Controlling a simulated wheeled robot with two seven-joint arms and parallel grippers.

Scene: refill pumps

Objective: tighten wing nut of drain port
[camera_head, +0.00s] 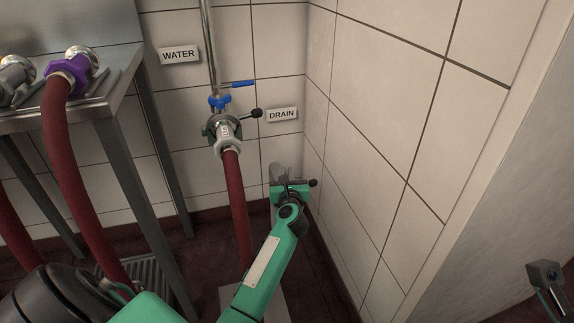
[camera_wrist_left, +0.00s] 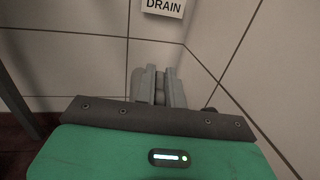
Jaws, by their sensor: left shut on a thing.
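My left gripper (camera_head: 280,173) is at the wall corner below the DRAIN sign (camera_head: 282,114). In the left wrist view its grey fingers (camera_wrist_left: 160,87) stand close together, shut on the wing nut. The nut and most of the drain port are hidden behind the fingers and the green gripper body. A small black knob (camera_head: 313,183) sticks out to the right of the gripper; whether it belongs to the port is not clear.
A red hose (camera_head: 236,200) hangs from the clamped water fitting (camera_head: 226,135) just left of my gripper. A blue valve handle (camera_head: 240,84) is above it. A steel table (camera_head: 100,105) with a purple hose coupling (camera_head: 80,68) stands left. The tiled right wall (camera_head: 380,130) is close.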

